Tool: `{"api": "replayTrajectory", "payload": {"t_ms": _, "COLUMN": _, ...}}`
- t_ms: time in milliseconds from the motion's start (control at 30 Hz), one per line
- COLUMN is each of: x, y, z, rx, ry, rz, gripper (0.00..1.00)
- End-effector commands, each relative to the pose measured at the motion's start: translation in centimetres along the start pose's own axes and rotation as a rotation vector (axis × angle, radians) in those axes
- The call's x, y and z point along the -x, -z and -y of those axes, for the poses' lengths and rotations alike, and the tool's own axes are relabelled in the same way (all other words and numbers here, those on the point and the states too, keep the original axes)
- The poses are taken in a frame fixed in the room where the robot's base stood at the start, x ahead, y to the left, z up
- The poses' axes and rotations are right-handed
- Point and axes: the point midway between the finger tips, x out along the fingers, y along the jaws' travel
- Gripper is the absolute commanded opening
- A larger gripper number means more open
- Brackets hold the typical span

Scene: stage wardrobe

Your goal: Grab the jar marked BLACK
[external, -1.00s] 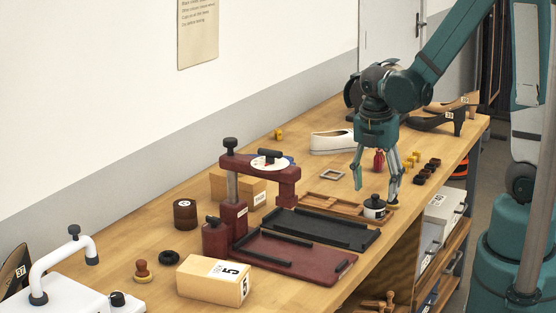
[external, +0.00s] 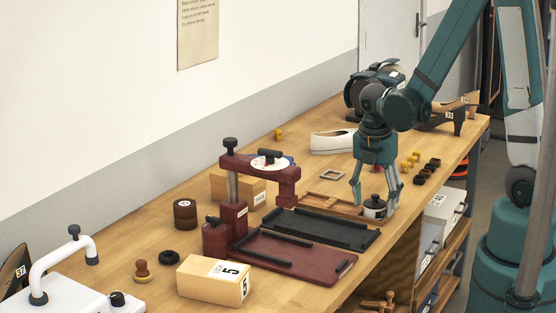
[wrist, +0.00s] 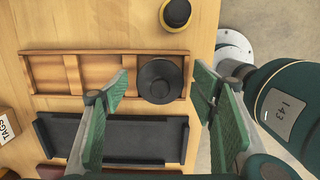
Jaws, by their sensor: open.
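A small jar (external: 374,208) with a black lid and a pale label stands at the right end of the shallow wooden tray; the label's wording is too small to read. In the wrist view the jar (wrist: 160,81) shows from above as a round black lid. My gripper (external: 376,205) is open and pointing down, with its fingers on either side of the jar. In the wrist view the green finger pads (wrist: 160,90) stand left and right of the lid, with gaps on both sides. I cannot tell if either finger touches it.
The wooden tray (wrist: 100,54) has dividers. A black tray (wrist: 105,138) lies close in front of it. A yellow and black round item (wrist: 176,13) stands behind the jar. A red press (external: 240,200) stands to the left. The table edge is close on the right.

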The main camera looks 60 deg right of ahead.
Motion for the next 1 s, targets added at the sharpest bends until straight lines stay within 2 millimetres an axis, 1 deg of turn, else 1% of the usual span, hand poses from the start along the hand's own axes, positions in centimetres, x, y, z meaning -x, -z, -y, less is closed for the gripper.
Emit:
{"api": "replayTrajectory", "payload": {"t_ms": 633, "x": -0.19, "y": -0.01, "z": 0.0, "rx": 0.0, "ry": 0.0, "rz": 0.0, "gripper": 0.57}}
{"api": "replayTrajectory", "payload": {"t_ms": 933, "x": -0.19, "y": -0.01, "z": 0.01, "rx": 0.0, "ry": 0.0, "rz": 0.0, "gripper": 0.18}}
{"api": "replayTrajectory", "payload": {"t_ms": 967, "x": -0.19, "y": -0.01, "z": 0.01, "rx": 0.0, "ry": 0.0, "rz": 0.0, "gripper": 0.14}}
{"api": "replayTrajectory", "payload": {"t_ms": 1000, "x": -0.2, "y": -0.01, "z": 0.01, "rx": 0.0, "ry": 0.0, "rz": 0.0, "gripper": 0.14}}
